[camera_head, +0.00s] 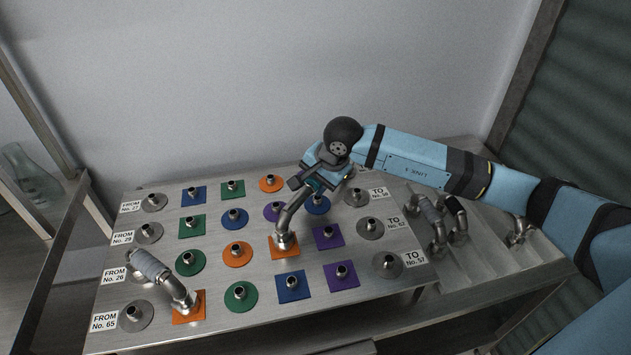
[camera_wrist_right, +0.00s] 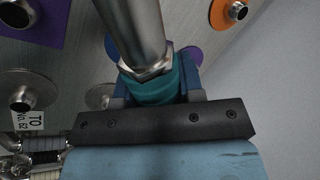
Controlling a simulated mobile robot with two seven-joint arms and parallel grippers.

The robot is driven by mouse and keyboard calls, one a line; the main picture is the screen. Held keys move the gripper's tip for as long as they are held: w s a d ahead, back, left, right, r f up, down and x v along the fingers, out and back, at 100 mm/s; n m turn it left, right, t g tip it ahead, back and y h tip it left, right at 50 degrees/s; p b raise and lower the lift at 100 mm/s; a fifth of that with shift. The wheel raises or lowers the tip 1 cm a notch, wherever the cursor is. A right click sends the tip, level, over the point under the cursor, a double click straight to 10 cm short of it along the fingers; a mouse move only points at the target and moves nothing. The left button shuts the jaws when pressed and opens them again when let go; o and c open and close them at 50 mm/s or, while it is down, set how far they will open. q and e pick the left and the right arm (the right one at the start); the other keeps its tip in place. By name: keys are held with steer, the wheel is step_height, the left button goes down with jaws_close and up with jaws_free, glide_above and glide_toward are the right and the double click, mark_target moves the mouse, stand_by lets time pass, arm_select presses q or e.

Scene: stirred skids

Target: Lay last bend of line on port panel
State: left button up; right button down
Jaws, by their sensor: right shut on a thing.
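The port panel (camera_head: 215,313) is a metal board with rows of short ports on coloured squares and discs. My right gripper (camera_head: 318,183) is shut on a metal pipe bend (camera_head: 292,213) above the panel. The bend slants down to an orange square (camera_head: 273,254); I cannot tell whether its end is seated there. Its upper end is hidden by the gripper. In the right wrist view the bend (camera_wrist_right: 140,30) runs up from teal jaws (camera_wrist_right: 155,85). Another bend (camera_head: 152,266) spans from the FROM No. 26 place to an orange square (camera_head: 180,319). My left gripper is out of view.
Several loose pipe bends (camera_head: 430,215) lie in a metal tray (camera_head: 482,262) right of the panel. FROM labels (camera_head: 104,322) line the left edge and TO labels (camera_head: 414,258) the right. A glass vessel (camera_head: 38,185) stands at far left. Upright ports stick up across the panel.

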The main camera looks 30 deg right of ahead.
steer(key=shift+f+b, duration=0.15)
steer(key=shift+b, duration=0.15)
steer(key=c, duration=0.7)
jaws_free()
steer(key=shift+o, duration=0.2)
steer(key=v, duration=1.4)
steer(key=shift+w+a+f, duration=0.1)
